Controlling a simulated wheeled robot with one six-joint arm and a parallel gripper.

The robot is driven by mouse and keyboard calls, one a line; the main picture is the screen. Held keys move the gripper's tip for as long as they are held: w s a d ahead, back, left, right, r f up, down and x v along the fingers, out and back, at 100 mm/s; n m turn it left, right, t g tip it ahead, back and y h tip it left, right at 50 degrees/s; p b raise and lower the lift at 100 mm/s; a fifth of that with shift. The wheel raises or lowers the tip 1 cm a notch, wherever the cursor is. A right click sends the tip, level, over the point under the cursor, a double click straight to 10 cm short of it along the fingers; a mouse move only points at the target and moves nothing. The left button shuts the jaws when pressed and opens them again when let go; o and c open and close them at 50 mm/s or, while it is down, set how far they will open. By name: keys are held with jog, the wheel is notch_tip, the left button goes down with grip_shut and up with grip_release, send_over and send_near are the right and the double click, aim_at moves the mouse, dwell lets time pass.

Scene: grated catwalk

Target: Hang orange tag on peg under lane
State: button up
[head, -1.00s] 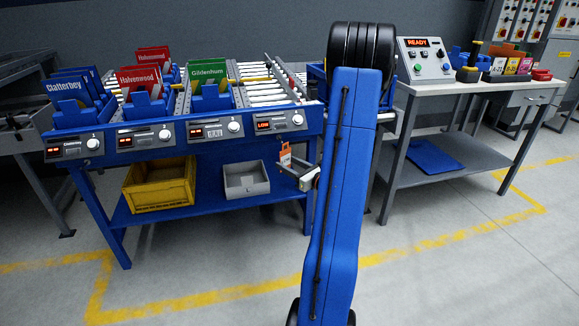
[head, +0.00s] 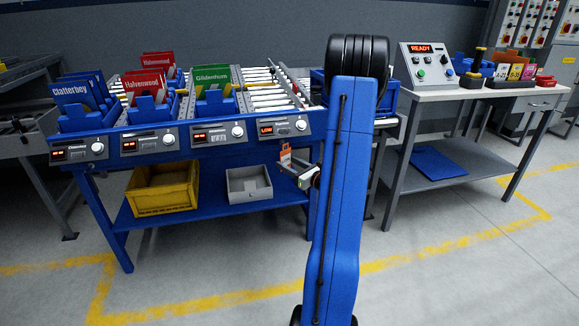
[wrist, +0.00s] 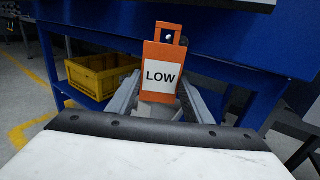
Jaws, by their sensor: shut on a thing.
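The orange tag (wrist: 161,60) is upright between my gripper's fingers, its white label reading LOW. It also shows in the head view (head: 286,156), in front of the blue bench front below the rightmost lane panel (head: 283,127). My gripper (head: 298,172) is shut on the tag's lower part. A small bright spot shows in the hole at the tag's top in the wrist view. I cannot tell whether it is the peg (wrist: 168,38), or whether it passes through the hole.
A yellow crate (head: 160,208) and a grey bin (head: 249,197) stand on the bench's lower shelf. Lanes with blue holders and named cards fill the bench top. A grey table (head: 470,91) with a READY box (head: 424,64) stands at right. The floor in front is clear.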

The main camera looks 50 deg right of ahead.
aim_at(289, 162)
jog(key=shift+w+d+f, duration=0.1)
jog(key=shift+w+d, duration=0.25)
jog(key=shift+w, duration=0.2)
jog(key=shift+w+d, duration=0.3)
jog(key=shift+w, duration=0.25)
jog(key=shift+c, duration=0.3)
jog(key=shift+w+d+f, duration=0.3)
jog(key=shift+w+f, duration=0.1)
jog(key=shift+w, duration=0.05)
jog(key=o, duration=1)
jog(key=shift+o, duration=0.2)
jog(key=s, duration=1.7)
jog(key=shift+s+a, duration=0.15)
jog(key=shift+a, duration=0.1)
